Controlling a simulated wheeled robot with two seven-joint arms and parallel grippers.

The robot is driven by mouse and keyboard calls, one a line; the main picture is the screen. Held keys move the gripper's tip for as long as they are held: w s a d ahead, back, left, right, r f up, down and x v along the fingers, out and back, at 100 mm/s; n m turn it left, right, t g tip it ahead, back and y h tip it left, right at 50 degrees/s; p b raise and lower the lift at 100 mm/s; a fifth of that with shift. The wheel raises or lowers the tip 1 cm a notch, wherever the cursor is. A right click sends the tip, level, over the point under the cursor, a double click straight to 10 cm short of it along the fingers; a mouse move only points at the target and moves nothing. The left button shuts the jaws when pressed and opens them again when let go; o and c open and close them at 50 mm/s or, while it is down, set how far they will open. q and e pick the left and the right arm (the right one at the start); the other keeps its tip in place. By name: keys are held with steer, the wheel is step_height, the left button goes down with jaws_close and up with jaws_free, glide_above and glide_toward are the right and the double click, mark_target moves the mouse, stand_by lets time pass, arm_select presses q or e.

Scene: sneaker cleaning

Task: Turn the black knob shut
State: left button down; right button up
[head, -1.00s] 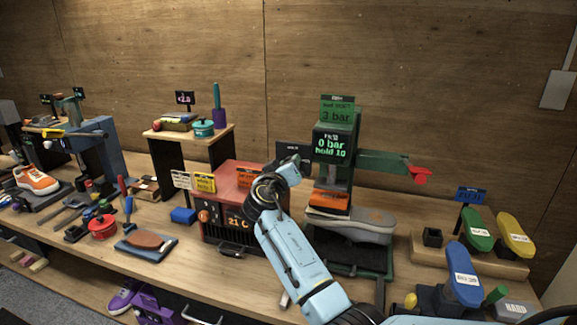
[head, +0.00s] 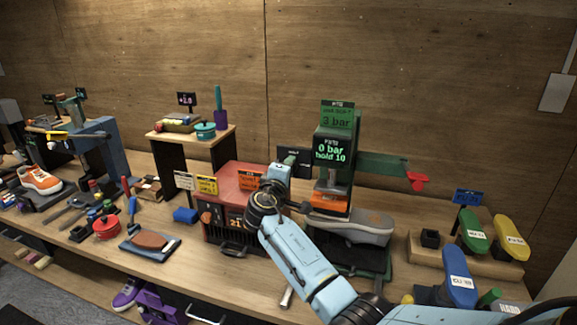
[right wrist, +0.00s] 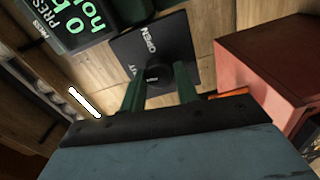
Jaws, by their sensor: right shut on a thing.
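The black knob (right wrist: 158,58) sits on a dark square plate (right wrist: 187,42) with white lettering in the right wrist view. OPEN is readable, and a second word is partly covered, with only its end showing. My right gripper (right wrist: 160,84) has its two green fingers on either side of the knob, shut on it. In the head view the plate (head: 297,154) shows behind my right wrist, left of the green press (head: 337,150); the knob is mostly hidden there. The press display (head: 330,153) reads 0 bar, hold 10. My left gripper is out of view.
A red box (head: 238,176) stands just left of my right wrist. A grey shoe (head: 350,227) lies under the press. The press's red-ended lever (head: 416,181) sticks out right.

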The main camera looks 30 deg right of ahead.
steer(key=shift+n, duration=0.7)
steer(key=shift+f+p, duration=0.1)
steer(key=shift+p, duration=0.25)
steer(key=o, duration=0.9)
steer(key=shift+o, duration=0.2)
steer(key=shift+a, duration=0.15)
steer(key=b+v, duration=0.1)
steer(key=v, duration=1.2)
steer(key=shift+b, duration=0.35)
steer(key=shift+s, duration=0.1)
